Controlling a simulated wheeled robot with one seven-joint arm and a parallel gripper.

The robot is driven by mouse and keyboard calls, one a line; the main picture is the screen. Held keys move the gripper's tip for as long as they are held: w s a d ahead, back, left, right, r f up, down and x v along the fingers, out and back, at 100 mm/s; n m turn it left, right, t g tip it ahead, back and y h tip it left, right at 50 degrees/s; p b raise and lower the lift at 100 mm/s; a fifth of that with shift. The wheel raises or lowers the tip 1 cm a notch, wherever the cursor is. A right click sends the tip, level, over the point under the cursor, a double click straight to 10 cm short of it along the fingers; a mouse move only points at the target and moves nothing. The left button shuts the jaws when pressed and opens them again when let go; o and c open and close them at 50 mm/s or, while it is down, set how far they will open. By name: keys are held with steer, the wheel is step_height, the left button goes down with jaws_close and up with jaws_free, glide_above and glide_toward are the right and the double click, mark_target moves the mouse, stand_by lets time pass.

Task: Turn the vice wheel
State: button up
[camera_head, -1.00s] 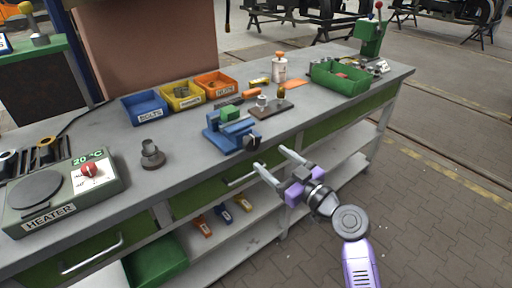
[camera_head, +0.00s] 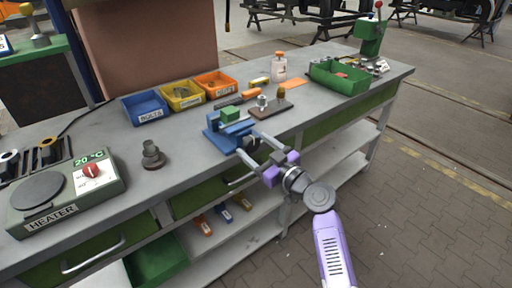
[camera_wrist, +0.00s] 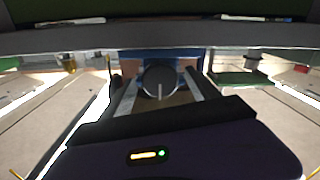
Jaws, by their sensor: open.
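The blue vice (camera_head: 226,135) sits at the front edge of the bench, with a green block (camera_head: 231,113) at its jaws. Its dark round wheel (camera_wrist: 159,76) faces the wrist camera and bears a pale line pointing down. My gripper (camera_head: 247,143) is open at the front of the vice. In the wrist view its two fingers reach forward on either side of the wheel, with gaps that look small. I cannot tell whether a finger touches the wheel. In the head view the fingers partly hide the wheel.
Blue (camera_head: 145,108), yellow (camera_head: 183,95) and orange (camera_head: 215,84) bins stand behind the vice. A dark board (camera_head: 272,109) with small parts lies to its right, and a green crate (camera_head: 340,78) farther right. The heater (camera_head: 66,190) is at left. The floor in front is clear.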

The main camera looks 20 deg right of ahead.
steer(key=c, duration=1.4)
steer(key=shift+m, duration=0.3)
